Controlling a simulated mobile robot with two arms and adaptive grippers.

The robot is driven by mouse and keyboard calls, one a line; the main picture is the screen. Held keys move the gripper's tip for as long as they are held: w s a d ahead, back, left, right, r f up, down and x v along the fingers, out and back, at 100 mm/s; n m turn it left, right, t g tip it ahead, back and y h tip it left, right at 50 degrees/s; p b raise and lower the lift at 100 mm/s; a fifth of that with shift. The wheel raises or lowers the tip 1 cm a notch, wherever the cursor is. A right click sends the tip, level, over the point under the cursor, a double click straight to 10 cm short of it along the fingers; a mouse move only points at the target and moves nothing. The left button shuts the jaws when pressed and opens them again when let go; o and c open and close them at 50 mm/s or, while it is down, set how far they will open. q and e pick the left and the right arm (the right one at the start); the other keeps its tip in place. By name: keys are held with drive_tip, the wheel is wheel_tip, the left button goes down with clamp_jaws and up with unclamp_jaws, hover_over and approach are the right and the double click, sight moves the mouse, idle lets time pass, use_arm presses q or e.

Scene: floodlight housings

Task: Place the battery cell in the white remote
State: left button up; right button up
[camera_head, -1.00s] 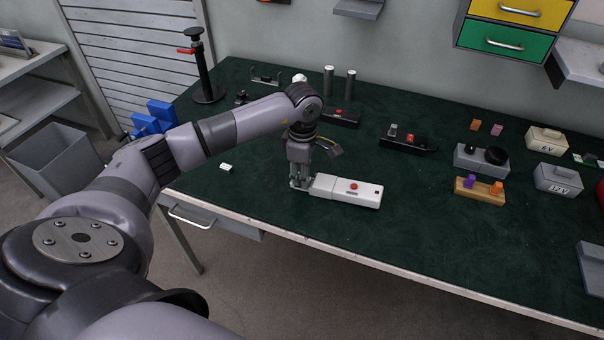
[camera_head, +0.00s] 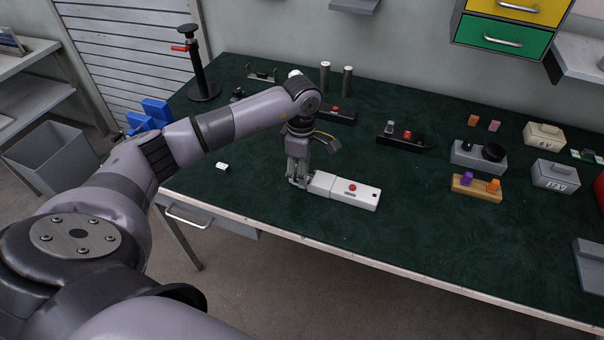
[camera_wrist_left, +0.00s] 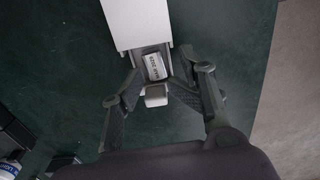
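The white remote (camera_head: 345,191) with a red button lies on the green bench mat. Its left end has an open compartment, which shows in the left wrist view beside the white body (camera_wrist_left: 137,24). A battery cell (camera_wrist_left: 155,66) with a white printed label sits at this compartment, slightly tilted; whether it is fully seated is unclear. My left gripper (camera_head: 298,182) points down at the remote's left end. My right gripper is out of view.
A small white piece (camera_head: 222,166) lies left of the gripper. A black device (camera_head: 403,140), a grey box with a black knob (camera_head: 478,157) and a wooden block with pegs (camera_head: 476,187) stand to the right. Two metal cylinders (camera_head: 347,81) stand behind. The front mat is clear.

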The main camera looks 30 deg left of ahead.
use_arm(q)
wheel_tip(320, 180, up, 11)
drive_tip(key=b, duration=0.2)
drive_tip(key=shift+f, duration=0.1)
idle(0.5)
